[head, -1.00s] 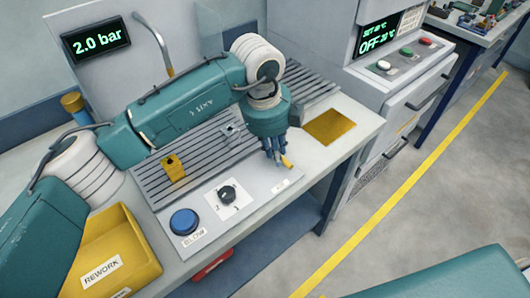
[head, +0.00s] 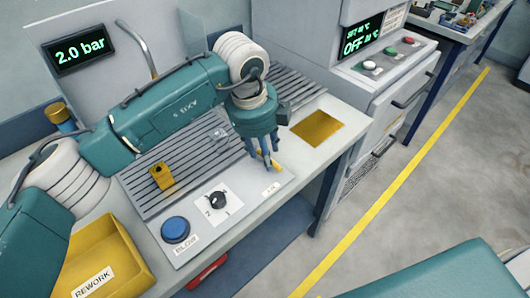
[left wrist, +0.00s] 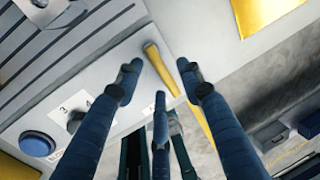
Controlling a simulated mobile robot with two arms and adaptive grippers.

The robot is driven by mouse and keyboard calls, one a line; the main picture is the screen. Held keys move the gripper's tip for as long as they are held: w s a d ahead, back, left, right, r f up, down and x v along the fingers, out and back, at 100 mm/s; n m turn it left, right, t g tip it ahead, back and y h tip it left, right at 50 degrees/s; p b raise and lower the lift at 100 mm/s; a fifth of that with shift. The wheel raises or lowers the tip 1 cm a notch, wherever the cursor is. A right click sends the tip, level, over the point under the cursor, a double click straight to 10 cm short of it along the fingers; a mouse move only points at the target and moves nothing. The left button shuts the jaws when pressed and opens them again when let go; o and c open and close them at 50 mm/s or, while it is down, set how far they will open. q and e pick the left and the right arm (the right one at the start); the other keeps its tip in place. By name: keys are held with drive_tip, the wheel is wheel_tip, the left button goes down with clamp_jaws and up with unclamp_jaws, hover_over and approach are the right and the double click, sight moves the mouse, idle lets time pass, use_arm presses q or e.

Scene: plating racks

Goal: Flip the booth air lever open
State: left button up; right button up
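The booth air lever (left wrist: 160,68) is a thin yellow bar on the grey panel. In the head view it shows as a small yellow piece (head: 275,164) beside my left fingers, above a small label too blurred to read. My left gripper (head: 264,156) hangs over the panel's right end, fingers down. In the left wrist view its blue fingers (left wrist: 160,75) are spread, with the lever showing between the two upper fingertips. I cannot tell whether any finger touches it. My right gripper is not in view.
On the panel are a black rotary knob (head: 217,200) and a blue button (head: 175,229). A yellow block (head: 161,176) stands on the slatted rack (head: 190,157). A yellow rework bin (head: 122,245) is at lower left. A gold plate (head: 317,128) lies to the right. A display reads 2.0 bar (head: 80,50).

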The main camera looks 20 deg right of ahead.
use_arm(q)
wheel_tip(320, 180, up, 11)
drive_tip(key=a, duration=0.2)
drive_tip(key=shift+s, duration=0.45)
drive_tip(key=shift+f, duration=0.15)
